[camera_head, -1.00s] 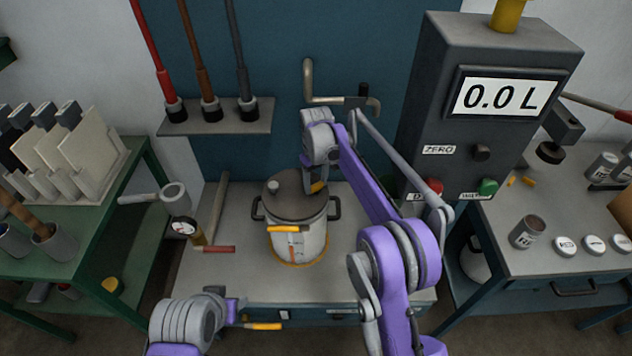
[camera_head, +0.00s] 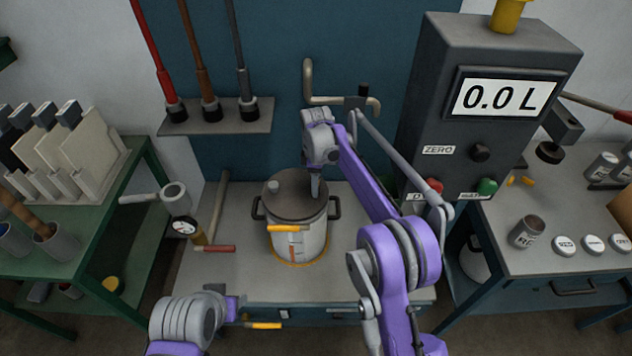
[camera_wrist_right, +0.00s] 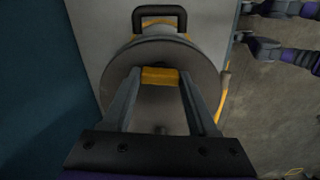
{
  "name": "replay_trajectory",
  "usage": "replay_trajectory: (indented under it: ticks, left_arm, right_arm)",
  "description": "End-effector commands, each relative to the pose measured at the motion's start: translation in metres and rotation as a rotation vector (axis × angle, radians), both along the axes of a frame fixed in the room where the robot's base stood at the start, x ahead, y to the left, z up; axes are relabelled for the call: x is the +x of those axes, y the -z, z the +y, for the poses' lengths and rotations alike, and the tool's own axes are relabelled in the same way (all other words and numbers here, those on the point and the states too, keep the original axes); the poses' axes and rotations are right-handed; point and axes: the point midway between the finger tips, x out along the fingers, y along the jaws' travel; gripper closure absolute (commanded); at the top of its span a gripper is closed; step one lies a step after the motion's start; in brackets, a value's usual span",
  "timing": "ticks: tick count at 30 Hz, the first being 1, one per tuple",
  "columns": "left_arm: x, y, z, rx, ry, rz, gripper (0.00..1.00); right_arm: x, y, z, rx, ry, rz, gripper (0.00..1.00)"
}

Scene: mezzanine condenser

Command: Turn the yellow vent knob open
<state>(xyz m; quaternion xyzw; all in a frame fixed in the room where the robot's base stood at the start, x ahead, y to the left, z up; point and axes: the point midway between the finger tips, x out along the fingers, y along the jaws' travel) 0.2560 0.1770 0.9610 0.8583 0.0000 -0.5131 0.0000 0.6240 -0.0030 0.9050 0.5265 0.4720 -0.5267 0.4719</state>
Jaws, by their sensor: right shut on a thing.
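The pot (camera_head: 312,238) is a pale metal vessel on the middle bench, with a dark lid (camera_head: 285,207), side handles and an orange bar on its front. My right gripper (camera_head: 316,194) points down at the right part of the lid. In the right wrist view, its two fingers (camera_wrist_right: 160,82) are shut on the yellow vent knob (camera_wrist_right: 160,75), one on each side, above the lid (camera_wrist_right: 118,82). The knob is hidden in the head view. My left gripper (camera_head: 238,308) is low at the bench's front edge, away from the pot; its jaw opening is unclear.
A grey cabinet (camera_head: 425,100) reading 0.0 L stands at right. A bent pipe (camera_head: 308,85) is on the wall behind. Side benches flank the middle bench (camera_head: 220,280), whose front left top is clear.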

Motion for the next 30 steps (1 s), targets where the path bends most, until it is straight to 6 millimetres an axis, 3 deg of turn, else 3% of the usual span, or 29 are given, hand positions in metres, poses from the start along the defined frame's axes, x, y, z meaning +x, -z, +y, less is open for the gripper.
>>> replay_trajectory:
  ticks: [9,24,25,30]
  left_arm:
    - [0.0002,-0.0005,0.0000,0.000,0.000,0.000,0.50]
    - [0.0002,-0.0005,0.0000,0.000,0.000,0.000,0.50]
    - [0.0002,-0.0005,0.0000,0.000,0.000,0.000,0.50]
    - [0.0002,-0.0005,0.0000,0.000,0.000,0.000,0.50]
  right_arm:
    - [0.0001,-0.0003,-0.0002,0.000,-0.108,0.000,0.96]
    - [0.0002,-0.0003,-0.0001,0.000,-0.126,-0.001,0.96]
    - [0.0002,-0.0003,-0.0001,0.000,-0.126,-0.001,0.39]
    - [0.0001,-0.0002,-0.0001,0.000,-0.126,0.000,0.10]
